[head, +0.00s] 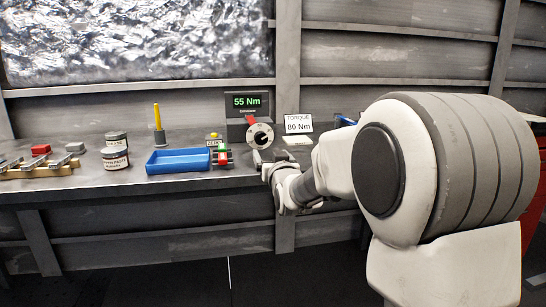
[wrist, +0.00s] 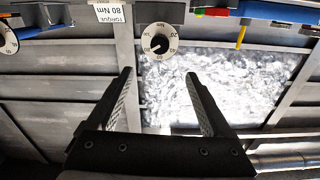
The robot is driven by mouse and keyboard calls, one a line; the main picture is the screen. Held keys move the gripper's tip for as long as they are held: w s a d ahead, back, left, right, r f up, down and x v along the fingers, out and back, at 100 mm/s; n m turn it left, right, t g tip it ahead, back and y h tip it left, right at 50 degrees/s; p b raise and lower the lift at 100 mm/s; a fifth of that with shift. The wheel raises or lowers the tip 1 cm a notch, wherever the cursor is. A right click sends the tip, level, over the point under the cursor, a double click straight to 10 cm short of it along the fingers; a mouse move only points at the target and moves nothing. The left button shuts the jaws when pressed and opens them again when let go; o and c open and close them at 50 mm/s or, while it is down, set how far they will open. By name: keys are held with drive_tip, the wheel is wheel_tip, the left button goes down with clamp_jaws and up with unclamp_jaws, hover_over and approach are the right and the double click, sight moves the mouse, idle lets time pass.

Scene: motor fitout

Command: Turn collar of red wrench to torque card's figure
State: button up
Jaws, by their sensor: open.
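The red wrench (head: 251,121) sits in a dark stand on the bench, its round white numbered collar (head: 260,136) facing me. The collar also shows in the wrist view (wrist: 158,40), just beyond my fingertips. The display (head: 247,101) above it reads 55 Nm. The torque card (head: 298,124), right of the wrench in the head view, reads 80 Nm; it also shows in the wrist view (wrist: 110,12). My gripper (wrist: 159,76) is open and empty, its fingers apart and not touching the collar.
A blue tray (head: 180,161), a small red-and-green part (head: 222,157), a yellow-handled tool (head: 158,118) and two tins (head: 115,158) stand left of the wrench. Another white dial (wrist: 8,40) with a blue part shows at the wrist view's left edge.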

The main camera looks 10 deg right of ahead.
drive_tip(key=shift+s, duration=1)
drive_tip(key=shift+c, duration=0.3)
idle(0.9)
